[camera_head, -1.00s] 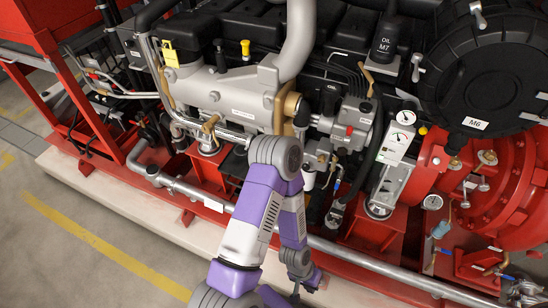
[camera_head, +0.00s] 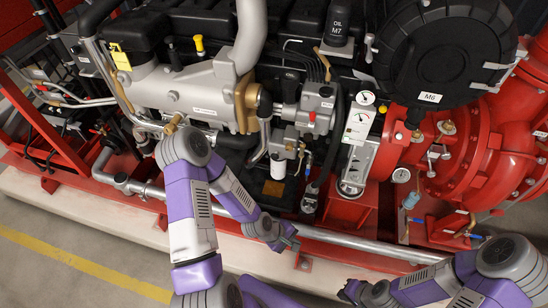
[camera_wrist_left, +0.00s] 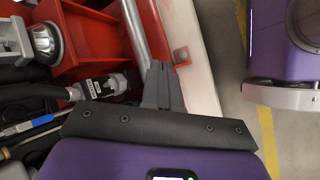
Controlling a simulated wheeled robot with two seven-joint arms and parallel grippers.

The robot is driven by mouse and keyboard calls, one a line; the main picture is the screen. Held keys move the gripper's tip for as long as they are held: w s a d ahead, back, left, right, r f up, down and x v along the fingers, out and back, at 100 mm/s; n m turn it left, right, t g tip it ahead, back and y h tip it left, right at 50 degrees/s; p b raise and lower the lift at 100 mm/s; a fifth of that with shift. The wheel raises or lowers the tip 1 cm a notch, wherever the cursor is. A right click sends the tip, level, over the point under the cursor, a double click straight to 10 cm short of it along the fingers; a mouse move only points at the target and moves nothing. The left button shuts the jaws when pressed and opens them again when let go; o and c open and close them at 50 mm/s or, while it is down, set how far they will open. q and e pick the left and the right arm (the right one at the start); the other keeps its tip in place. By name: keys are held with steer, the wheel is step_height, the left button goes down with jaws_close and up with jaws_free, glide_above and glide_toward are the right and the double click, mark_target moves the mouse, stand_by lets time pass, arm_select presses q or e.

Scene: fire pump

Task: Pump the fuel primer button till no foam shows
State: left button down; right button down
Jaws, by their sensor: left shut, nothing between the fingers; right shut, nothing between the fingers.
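A grey fuel unit (camera_head: 318,108) with small red caps sits mid-engine in the head view. A white filter (camera_head: 277,166) hangs at its lower left. I cannot tell for sure which part is the primer button, and I make out no foam. My left gripper (camera_head: 291,240) is shut and empty, low in front of the engine by the long grey pipe. In the left wrist view its closed dark fingers (camera_wrist_left: 158,84) lie over the pipe and the red frame. My right gripper (camera_head: 350,291) is shut and empty at the bottom right, well apart from the engine.
A long grey pipe (camera_head: 372,245) runs along the front of the red frame. A gauge panel (camera_head: 358,122) and red pump housing (camera_head: 465,150) stand to the right. A black round cover (camera_head: 445,55) overhangs above them. Floor (camera_head: 50,270) is clear at lower left.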

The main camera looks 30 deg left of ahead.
mark_target(275, 157)
arm_select(q)
steer(key=w+a+r+n+t+y, duration=0.1)
steer(key=w+a+r+n+t, duration=0.1)
steer(key=a+n, duration=0.3)
steer(key=w+a+r+n+t, duration=0.2)
steer(key=w+a+r+n, duration=0.2)
steer(key=a+n, duration=0.2)
steer(key=w+a+r+n+t+y+p, duration=0.1)
steer(key=w+a+r+n+t, duration=0.1)
steer(key=a+n, duration=0.4)
steer(key=shift+w+a+r+n+t+y, duration=0.15)
steer(key=shift+w+r+n+t+y, duration=0.15)
steer(key=shift+w+r+n, duration=0.55)
steer(key=shift+s+f, duration=0.15)
steer(key=shift+s, duration=0.05)
steer(key=w+a+b, duration=0.2)
steer(key=w, duration=0.6)
steer(key=shift+w, duration=0.25)
steer(key=shift+w, duration=0.15)
steer(key=shift+w+a, duration=0.1)
steer(key=shift+w, duration=0.15)
